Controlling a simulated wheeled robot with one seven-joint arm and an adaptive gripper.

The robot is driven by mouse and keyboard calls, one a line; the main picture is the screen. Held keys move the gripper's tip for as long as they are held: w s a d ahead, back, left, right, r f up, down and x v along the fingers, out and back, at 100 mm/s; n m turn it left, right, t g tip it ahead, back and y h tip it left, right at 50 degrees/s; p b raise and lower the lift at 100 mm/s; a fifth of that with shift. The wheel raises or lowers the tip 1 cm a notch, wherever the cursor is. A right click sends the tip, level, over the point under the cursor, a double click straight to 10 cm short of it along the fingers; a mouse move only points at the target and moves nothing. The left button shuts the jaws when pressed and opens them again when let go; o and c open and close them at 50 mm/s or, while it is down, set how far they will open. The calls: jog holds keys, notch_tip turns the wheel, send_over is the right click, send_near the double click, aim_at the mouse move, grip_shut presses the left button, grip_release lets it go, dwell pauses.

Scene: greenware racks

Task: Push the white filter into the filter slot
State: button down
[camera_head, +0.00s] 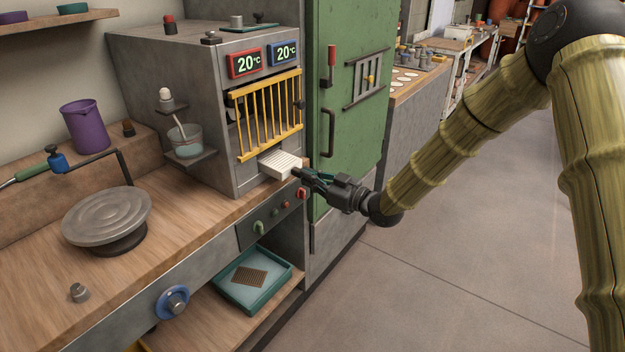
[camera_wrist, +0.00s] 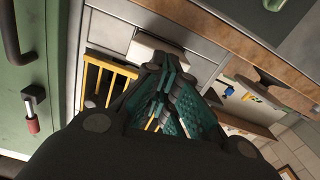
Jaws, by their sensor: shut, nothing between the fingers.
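The white filter (camera_head: 280,163) is a ribbed white block sticking partly out of the front of the grey kiln cabinet, below the yellow barred grille. In the wrist view the white filter (camera_wrist: 157,47) shows just beyond my fingertips. My gripper (camera_head: 300,173) is shut and empty, its tips at the outer end of the filter; I cannot tell whether they touch it. In the wrist view my gripper (camera_wrist: 165,75) has its teal-padded fingers together. The filter slot is hidden behind the filter.
The yellow grille (camera_head: 268,115) is just above the filter. A green cabinet door (camera_head: 345,60) with handles stands close on the right. A wooden bench (camera_head: 190,235) with a banding wheel (camera_head: 107,214) lies to the left. A teal tray (camera_head: 281,292) sits on the lower shelf. The floor at right is clear.

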aim_at(292, 171)
jog(key=shift+b+x, duration=0.65)
jog(key=shift+x, duration=3.5)
dwell(1.4)
jog(key=v, duration=1.5)
jog(key=s+d+f+m+g+h+p, duration=0.2)
jog(key=s+d+f+m+h+p, duration=0.15)
jog(key=s+f, duration=0.75)
jog(key=s+d+f+m+g+h+p, duration=0.15)
jog(key=s+d+f+m+h, duration=0.45)
jog(key=f, duration=0.9)
jog(key=s+d+f+m+g+h+p, duration=0.1)
jog(key=s+d+f+g, duration=0.1)
jog(key=s, duration=0.8)
jog(key=s+d+f+m+g+h+p, duration=0.1)
jog(key=s+d+f+g+h, duration=0.1)
jog(key=s, duration=0.8)
jog(key=s+d+f+m+g+h+p, duration=0.1)
jog(key=s+d+f+g+h, duration=0.1)
jog(key=s, duration=0.9)
jog(key=shift+d+f+g, duration=0.55)
jog(key=shift+d+f, duration=0.2)
jog(key=shift+d, duration=0.45)
